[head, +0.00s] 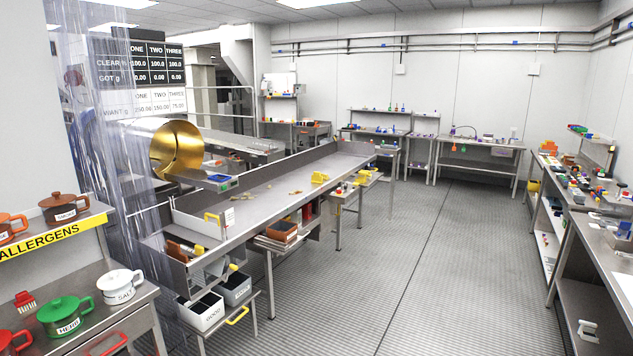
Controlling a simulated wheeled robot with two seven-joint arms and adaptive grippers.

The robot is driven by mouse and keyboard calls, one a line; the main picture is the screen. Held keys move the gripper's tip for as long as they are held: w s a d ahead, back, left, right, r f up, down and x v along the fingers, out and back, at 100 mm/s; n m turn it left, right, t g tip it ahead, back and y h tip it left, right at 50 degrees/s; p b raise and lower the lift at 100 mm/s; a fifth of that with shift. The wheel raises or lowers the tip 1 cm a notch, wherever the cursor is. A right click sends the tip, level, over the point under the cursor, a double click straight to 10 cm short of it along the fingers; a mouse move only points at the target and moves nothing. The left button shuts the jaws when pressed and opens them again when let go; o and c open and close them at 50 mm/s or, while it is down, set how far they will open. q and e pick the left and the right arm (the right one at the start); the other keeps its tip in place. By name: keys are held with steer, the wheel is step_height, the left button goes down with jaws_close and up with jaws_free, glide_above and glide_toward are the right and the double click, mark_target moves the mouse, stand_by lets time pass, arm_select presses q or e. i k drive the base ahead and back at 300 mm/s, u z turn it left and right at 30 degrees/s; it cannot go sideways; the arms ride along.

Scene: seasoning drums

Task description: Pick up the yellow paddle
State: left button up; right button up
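I cannot tell for sure which yellow item is the paddle. A small yellow piece (198,250) shows among the things in the open metal bin at the near end of the long steel table. A yellow handle-shaped item (212,217) stands just above it. A low yellow object (320,178) sits at the right edge of the table top. A yellow handle (237,316) is on the low stand in front. Neither of my grippers is in view.
The long steel table (275,195) runs away from me, with a golden drum (177,148) at its left. A shelf with labelled pots, including a white SALT pot (120,287), stands near left. Benches line the right. The grey floor (400,270) between is clear.

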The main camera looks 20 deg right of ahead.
mark_target(316, 178)
steer(key=z, duration=0.3)
steer(key=k, duration=0.95)
steer(key=z, duration=1.3)
steer(key=i, duration=1.95)
steer(key=z, duration=0.35)
steer(key=i, duration=4)
steer(key=u, duration=0.2)
steer(key=i, duration=1.8)
steer(key=u, duration=1.1)
steer(key=i, duration=0.95)
steer(key=u, duration=1.05)
